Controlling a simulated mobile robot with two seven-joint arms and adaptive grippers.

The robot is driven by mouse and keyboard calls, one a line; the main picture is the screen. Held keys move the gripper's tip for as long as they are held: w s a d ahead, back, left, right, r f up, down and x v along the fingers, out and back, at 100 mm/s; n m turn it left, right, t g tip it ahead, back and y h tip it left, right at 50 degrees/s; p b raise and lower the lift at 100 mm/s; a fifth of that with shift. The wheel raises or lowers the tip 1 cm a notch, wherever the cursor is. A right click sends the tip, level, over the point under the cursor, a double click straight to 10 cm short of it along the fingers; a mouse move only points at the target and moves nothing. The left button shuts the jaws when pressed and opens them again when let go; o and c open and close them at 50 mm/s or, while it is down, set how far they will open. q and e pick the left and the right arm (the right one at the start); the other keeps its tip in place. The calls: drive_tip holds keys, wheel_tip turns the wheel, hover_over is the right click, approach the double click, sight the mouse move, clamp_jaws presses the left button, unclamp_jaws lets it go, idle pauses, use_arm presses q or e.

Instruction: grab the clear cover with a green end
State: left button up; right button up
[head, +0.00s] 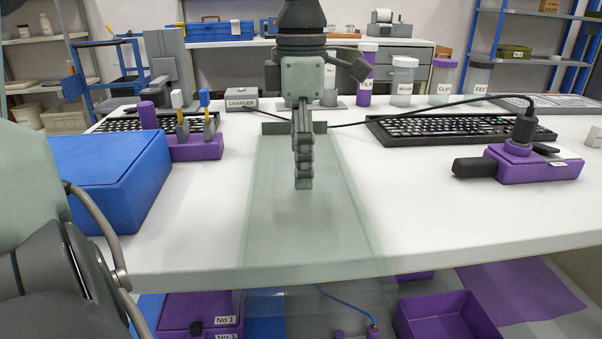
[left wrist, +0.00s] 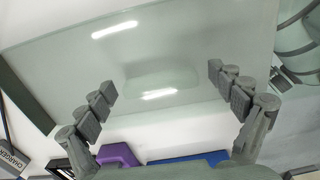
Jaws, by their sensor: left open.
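The clear cover (head: 310,235) lies flat on the white table, its near part reaching over the front edge. Its dark green end (head: 272,128) is at the far side, near the charger. My left gripper (head: 303,187) points down over the middle of the cover, seen edge-on in the head view. In the left wrist view my left gripper (left wrist: 162,95) is open and empty, its fingers apart above the clear cover (left wrist: 190,50). The green end (left wrist: 22,92) shows there at the left. Whether the fingertips touch the cover is unclear. My right gripper is not in view.
A blue box (head: 105,175) and a purple holder (head: 190,147) stand left of the cover. A charger box (head: 241,98) is behind it. A keyboard (head: 450,128) and a purple device (head: 530,165) are at right. A purple bin (head: 450,318) is below the table.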

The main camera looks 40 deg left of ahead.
use_arm(q)
drive_tip(key=shift+c, duration=0.2)
drive_tip(key=c, duration=1.4)
drive_tip(key=shift+s+f, duration=0.1)
